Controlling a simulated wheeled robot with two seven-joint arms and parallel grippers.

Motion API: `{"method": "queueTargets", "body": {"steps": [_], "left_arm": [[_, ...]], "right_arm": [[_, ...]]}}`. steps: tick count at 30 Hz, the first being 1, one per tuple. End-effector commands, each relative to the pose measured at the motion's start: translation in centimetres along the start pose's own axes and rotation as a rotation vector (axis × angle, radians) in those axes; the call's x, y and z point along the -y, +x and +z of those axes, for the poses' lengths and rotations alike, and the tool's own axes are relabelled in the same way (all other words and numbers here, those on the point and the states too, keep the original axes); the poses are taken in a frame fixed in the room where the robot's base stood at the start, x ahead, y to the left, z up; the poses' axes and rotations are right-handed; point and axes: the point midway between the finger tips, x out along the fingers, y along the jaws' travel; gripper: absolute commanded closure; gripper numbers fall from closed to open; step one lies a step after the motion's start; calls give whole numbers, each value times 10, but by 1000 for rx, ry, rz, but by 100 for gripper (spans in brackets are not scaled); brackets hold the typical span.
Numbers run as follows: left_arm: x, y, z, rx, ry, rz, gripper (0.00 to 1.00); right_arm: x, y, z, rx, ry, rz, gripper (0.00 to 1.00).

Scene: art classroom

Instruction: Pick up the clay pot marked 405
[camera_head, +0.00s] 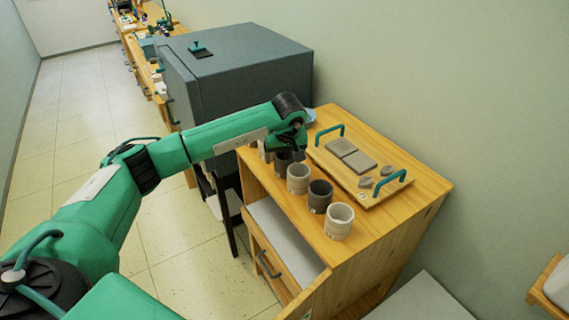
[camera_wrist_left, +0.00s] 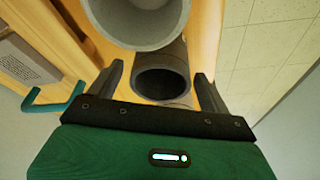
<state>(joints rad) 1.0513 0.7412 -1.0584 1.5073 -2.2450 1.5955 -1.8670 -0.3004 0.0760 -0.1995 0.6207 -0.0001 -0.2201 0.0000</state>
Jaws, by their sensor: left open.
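Several clay pots stand in a row along the left side of the wooden table: a light pot (camera_head: 339,221) at the near end, a dark one (camera_head: 320,197), a light one (camera_head: 298,179), then a dark pot (camera_head: 283,164) and another partly hidden by my arm. I can read no 405 mark on any. My left gripper (camera_head: 298,151) is over the far end of the row. In the wrist view my left gripper (camera_wrist_left: 160,88) is open, its fingers on either side of a dark pot (camera_wrist_left: 160,72); I cannot tell their height against it. A large light pot (camera_wrist_left: 143,22) is beyond.
A wooden tray (camera_head: 378,198) with teal handles holds grey slabs and small lumps, right of the pots. A big grey cabinet (camera_head: 245,62) stands behind the table. The wall is close on the right; floor is open on the left.

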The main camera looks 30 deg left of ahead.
Motion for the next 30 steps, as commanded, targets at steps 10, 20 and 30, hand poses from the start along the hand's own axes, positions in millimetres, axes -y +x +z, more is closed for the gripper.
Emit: {"method": "queueTargets", "body": {"steps": [10,20,30], "left_arm": [[0,0,0,0,0,0,72],[0,-3,-1,-1,-1,1,72],[0,-43,-15,-5,-2,3,72]], "right_arm": [[3,0,0,0,-2,-3,100],[-6,2,2,2,-2,6,100],[-6,19,4,2,-2,7,100]]}}
